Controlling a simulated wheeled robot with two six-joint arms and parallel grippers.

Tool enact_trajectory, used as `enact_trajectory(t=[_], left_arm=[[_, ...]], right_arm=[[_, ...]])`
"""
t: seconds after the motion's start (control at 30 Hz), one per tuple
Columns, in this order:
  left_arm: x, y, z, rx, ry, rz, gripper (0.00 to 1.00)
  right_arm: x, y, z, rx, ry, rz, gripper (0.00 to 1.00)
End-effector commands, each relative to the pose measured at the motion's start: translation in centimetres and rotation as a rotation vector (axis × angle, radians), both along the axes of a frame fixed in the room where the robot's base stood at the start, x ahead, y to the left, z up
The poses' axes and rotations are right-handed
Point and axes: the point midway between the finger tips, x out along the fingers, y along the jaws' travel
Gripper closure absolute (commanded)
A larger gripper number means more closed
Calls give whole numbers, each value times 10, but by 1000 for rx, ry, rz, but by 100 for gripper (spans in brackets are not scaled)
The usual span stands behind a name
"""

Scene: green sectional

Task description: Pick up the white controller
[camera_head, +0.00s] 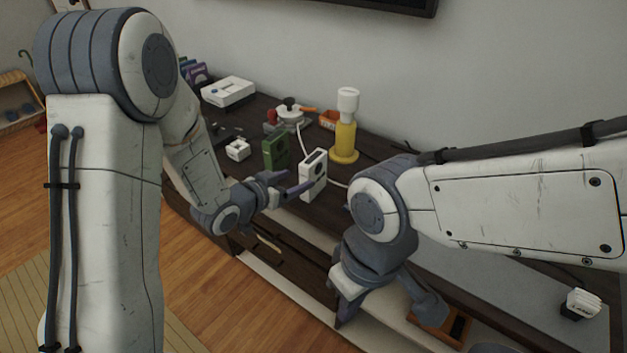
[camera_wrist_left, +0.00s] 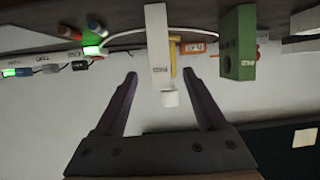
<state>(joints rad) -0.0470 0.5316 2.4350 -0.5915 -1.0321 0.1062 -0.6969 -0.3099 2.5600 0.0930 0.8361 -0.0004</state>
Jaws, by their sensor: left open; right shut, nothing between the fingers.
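A white upright boxy device (camera_head: 314,178), which looks like the white controller, stands near the front edge of the dark cabinet top. My left gripper (camera_head: 298,180) is open close to its left side, and one finger overlaps its edge in the head view. In the left wrist view the white device (camera_wrist_left: 158,50) appears between the two fingers of the left gripper (camera_wrist_left: 160,74); I cannot tell whether they touch it. My right gripper (camera_head: 342,318) is low, in front of the cabinet, away from the device; its fingertips are hard to make out.
A similar green device (camera_head: 276,151) stands just left of the white one, also in the left wrist view (camera_wrist_left: 238,45). A yellow-and-white bottle-like object (camera_head: 345,140) stands behind. A small white box (camera_head: 237,150) and a white console (camera_head: 228,92) are further left. A white cable runs behind.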

Motion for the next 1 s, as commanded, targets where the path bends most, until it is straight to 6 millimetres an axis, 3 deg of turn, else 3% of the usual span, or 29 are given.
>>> enact_trajectory(t=[0.63,0.97,1.0], left_arm=[[63,-43,-31,1,1,-1,28],[71,-48,-34,1,1,1,28],[71,-48,-34,1,1,1,35]], right_arm=[[0,0,1,0,0,0,100],[0,0,1,0,0,0,100],[0,0,1,0,0,0,100]])
